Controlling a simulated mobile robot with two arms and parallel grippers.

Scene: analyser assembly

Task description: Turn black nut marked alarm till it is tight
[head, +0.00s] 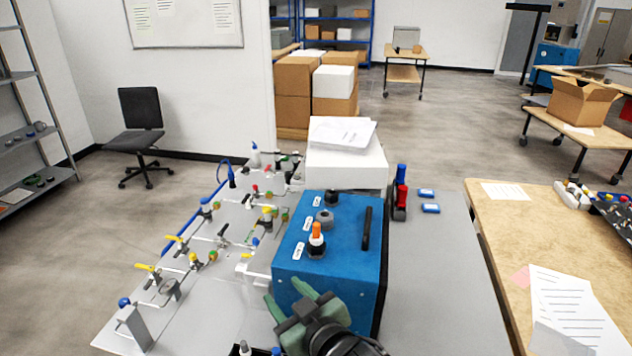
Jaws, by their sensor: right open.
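The blue analyser box (345,240) stands on the grey bench. On its top sit three round fittings in a row. My right gripper (300,292) has green fingers, open and empty, in front of the box's near face, below the nearest nut. My left gripper is out of view.
A black handle (367,228) stands on the box's right side. A white box with papers (345,160) is behind. A panel with valves and tubing (205,240) lies left. The bench's right part (440,290) is clear.

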